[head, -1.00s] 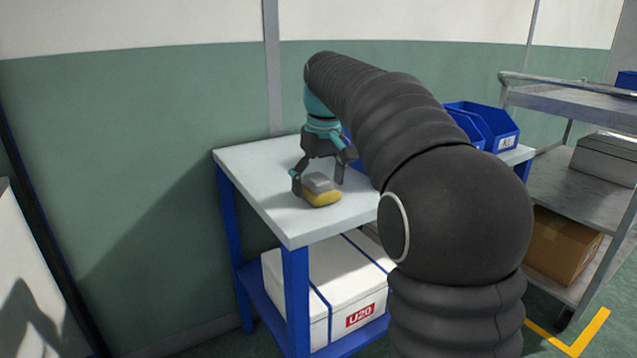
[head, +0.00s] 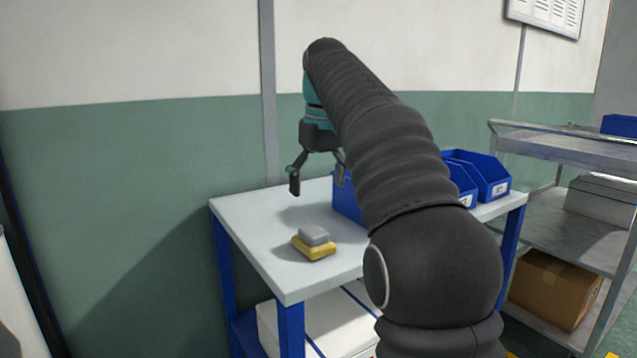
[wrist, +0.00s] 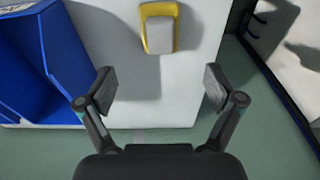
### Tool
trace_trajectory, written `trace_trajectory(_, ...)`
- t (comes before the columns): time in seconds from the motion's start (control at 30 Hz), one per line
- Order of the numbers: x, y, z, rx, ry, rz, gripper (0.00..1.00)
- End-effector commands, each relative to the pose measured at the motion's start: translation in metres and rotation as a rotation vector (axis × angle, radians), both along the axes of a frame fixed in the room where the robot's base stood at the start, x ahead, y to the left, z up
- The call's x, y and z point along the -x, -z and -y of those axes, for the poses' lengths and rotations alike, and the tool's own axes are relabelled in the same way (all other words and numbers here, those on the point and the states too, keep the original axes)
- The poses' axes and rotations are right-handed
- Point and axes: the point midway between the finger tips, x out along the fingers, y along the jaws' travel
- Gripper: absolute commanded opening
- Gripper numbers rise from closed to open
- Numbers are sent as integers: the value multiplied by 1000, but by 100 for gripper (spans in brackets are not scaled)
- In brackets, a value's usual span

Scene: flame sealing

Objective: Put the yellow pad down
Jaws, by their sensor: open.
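The yellow pad (head: 314,250) lies flat on the white top of the blue-legged table (head: 251,225), with a grey block on its upper side. In the wrist view the yellow pad (wrist: 158,9) shows near the top edge, apart from the fingers. My gripper (head: 318,184) is open and empty, above the table and behind the pad in the head view. Both fingers (wrist: 160,88) show spread wide in the wrist view, with only table surface between them.
Blue bins (head: 487,174) stand on the table's right part, and a blue bin (wrist: 50,60) is left of my gripper in the wrist view. A grey metal cart (head: 535,215) stands at the right with a cardboard box (head: 556,286). The table's left part is clear.

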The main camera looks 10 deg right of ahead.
Motion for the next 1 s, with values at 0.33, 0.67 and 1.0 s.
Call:
trace_trajectory(0.33, 2, -4, 0, 0, 1, 2, 92)
trace_trajectory(0.67, 63, 11, -3, -1, 77, 85, 92)
trace_trajectory(1.0, 165, 79, -5, -18, 189, 215, 92)
